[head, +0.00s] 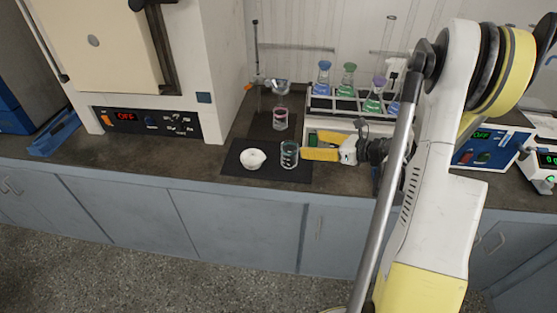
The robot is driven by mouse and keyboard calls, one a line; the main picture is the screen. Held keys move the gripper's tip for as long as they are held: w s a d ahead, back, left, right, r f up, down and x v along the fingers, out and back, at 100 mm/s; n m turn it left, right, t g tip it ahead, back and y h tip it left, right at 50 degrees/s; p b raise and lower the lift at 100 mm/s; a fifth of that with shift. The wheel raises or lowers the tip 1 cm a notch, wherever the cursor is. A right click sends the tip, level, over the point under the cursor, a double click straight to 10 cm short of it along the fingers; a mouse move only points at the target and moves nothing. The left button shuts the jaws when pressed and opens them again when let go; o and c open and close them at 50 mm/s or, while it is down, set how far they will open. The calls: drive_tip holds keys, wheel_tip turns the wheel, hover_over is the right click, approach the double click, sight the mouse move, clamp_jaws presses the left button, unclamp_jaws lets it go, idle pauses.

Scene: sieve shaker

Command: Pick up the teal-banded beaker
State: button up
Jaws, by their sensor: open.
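The teal-banded beaker (289,160) is a clear glass that stands upright on the right part of a black mat (290,175). My gripper (304,154) reaches in from the right, with its yellow fingers level with the beaker and their tips at or very near its right side. The fingers are open. The view is too small to tell whether they touch the glass or lie around it.
A white bowl (252,159) sits left of the beaker on the mat. Behind stands a pink-banded beaker (280,119) under a funnel (280,87) on a stand. A rack (345,104) of coloured flasks is behind my gripper. An oven (150,60) stands left.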

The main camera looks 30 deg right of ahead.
sight(297, 151)
drive_tip(key=shift+n+g, duration=0.4)
drive_tip(key=w+f, duration=0.1)
drive_tip(key=w+a+f+b, duration=0.1)
drive_tip(key=f, duration=0.1)
drive_tip(key=a+f, duration=0.1)
drive_tip(key=shift+w+a+f, duration=0.1)
drive_tip(key=shift+w+f, duration=0.2)
drive_tip(key=shift+w, duration=0.1)
drive_tip(key=b+x, duration=0.3)
drive_tip(key=x, duration=0.2)
drive_tip(key=shift+w+f, duration=0.25)
drive_tip(key=shift+f, duration=0.1)
drive_tip(key=shift+r, duration=0.1)
drive_tip(key=c, duration=1.3)
